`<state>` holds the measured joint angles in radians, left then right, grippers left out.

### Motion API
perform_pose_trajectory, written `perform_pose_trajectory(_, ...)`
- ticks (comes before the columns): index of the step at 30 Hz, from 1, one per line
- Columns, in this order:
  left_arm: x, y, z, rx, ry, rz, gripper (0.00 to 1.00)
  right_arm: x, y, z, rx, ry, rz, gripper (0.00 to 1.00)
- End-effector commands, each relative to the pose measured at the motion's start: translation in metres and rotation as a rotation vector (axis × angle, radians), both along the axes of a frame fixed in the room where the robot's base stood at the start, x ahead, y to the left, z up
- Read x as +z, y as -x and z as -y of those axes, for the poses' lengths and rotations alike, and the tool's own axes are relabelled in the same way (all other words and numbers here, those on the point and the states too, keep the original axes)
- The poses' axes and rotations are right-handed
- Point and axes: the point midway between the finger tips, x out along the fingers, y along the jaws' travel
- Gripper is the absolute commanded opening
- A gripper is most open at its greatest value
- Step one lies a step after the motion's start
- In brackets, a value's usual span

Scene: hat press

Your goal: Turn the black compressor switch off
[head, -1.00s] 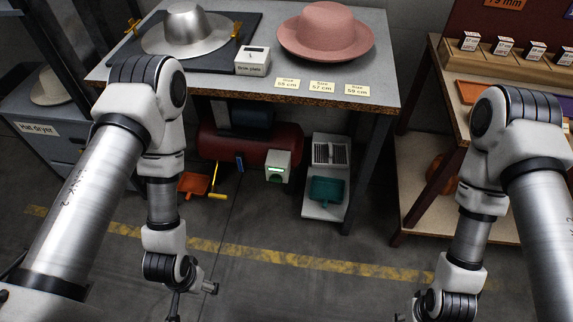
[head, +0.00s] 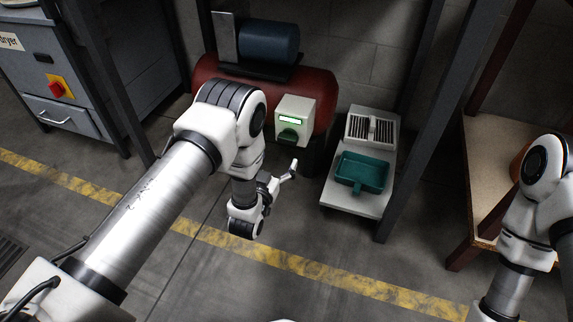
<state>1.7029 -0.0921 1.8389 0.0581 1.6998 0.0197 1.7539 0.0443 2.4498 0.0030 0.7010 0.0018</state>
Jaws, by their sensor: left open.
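The compressor is a red tank (head: 319,98) with a blue motor (head: 270,42) on top, low under the table. I cannot clearly make out a separate black switch; my left arm hides the tank's left front. My left gripper (head: 290,172) is open and empty, below the control box and apart from it in the picture. My right gripper is out of view; only its arm shows at the lower right.
A low white stand (head: 375,205) with a teal tray (head: 362,172) and a vented white unit (head: 371,130) is right of the compressor. A dark table leg (head: 425,135) stands beside it. A grey cabinet (head: 75,75) with a red knob is at left. The floor in front is clear.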

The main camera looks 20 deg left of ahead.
Motion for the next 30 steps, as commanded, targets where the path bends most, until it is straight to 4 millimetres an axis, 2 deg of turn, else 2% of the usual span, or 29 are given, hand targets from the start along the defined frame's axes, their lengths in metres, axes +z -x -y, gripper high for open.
perform_pose_trajectory(5, -0.001, -0.022, 0.001, 0.0, 0.001, 0.016, 0.88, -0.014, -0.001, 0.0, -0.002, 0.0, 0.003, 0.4)
perform_pose_trajectory(12, -0.002, -0.066, 0.003, 0.0, 0.001, 0.012, 0.88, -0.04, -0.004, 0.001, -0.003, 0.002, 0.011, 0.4)
perform_pose_trajectory(16, 0.001, -0.077, 0.003, 0.0, 0.0, 0.01, 0.88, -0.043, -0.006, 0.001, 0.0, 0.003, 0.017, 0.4)
perform_pose_trajectory(22, 0.002, -0.078, 0.003, 0.0, 0.0, 0.007, 0.88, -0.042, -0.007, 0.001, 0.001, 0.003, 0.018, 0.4)
perform_pose_trajectory(23, 0.002, -0.078, 0.003, 0.0, 0.0, 0.007, 0.84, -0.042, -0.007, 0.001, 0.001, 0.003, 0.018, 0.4)
perform_pose_trajectory(27, 0.002, -0.078, 0.003, 0.0, 0.0, 0.007, 0.34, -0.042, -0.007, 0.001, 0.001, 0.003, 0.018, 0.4)
perform_pose_trajectory(28, 0.002, -0.078, 0.003, 0.0, 0.0, 0.007, 0.27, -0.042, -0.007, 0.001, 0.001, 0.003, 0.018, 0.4)
perform_pose_trajectory(30, 0.002, -0.078, 0.003, 0.0, 0.0, 0.007, 0.27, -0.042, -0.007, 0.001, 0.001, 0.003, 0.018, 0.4)
